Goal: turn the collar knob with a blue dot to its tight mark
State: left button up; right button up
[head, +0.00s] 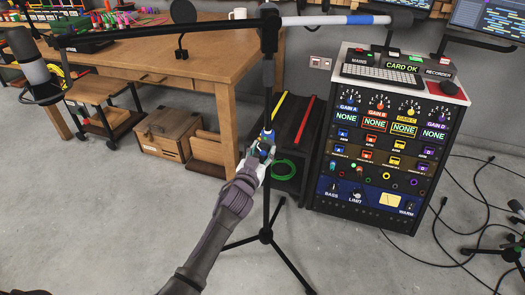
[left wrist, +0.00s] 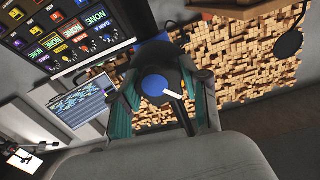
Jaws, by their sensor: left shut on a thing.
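The collar knob with a blue dot shows in the left wrist view (left wrist: 157,86). It has a round blue face and a white pointer bar aimed toward the lower right. In the head view the collar (head: 268,135) sits on the upright pole of a black microphone stand (head: 266,205), with blue at its side. My left gripper (head: 262,150) is at the collar. In the left wrist view its teal-padded fingers (left wrist: 160,110) are on either side of the knob, shut on it. I cannot make out a tight mark. My right gripper is in neither view.
The stand's boom crosses the top, with a microphone (head: 34,70) at the left end. A wooden workbench (head: 170,50) is behind on the left. A rack of audio controls (head: 385,140) stands at right. Cables (head: 480,205) lie on the floor.

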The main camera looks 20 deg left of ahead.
pick_arm(q)
jog(key=shift+m, duration=1.2)
jog(key=shift+m+p, duration=0.4)
jog(key=shift+m, duration=2.3)
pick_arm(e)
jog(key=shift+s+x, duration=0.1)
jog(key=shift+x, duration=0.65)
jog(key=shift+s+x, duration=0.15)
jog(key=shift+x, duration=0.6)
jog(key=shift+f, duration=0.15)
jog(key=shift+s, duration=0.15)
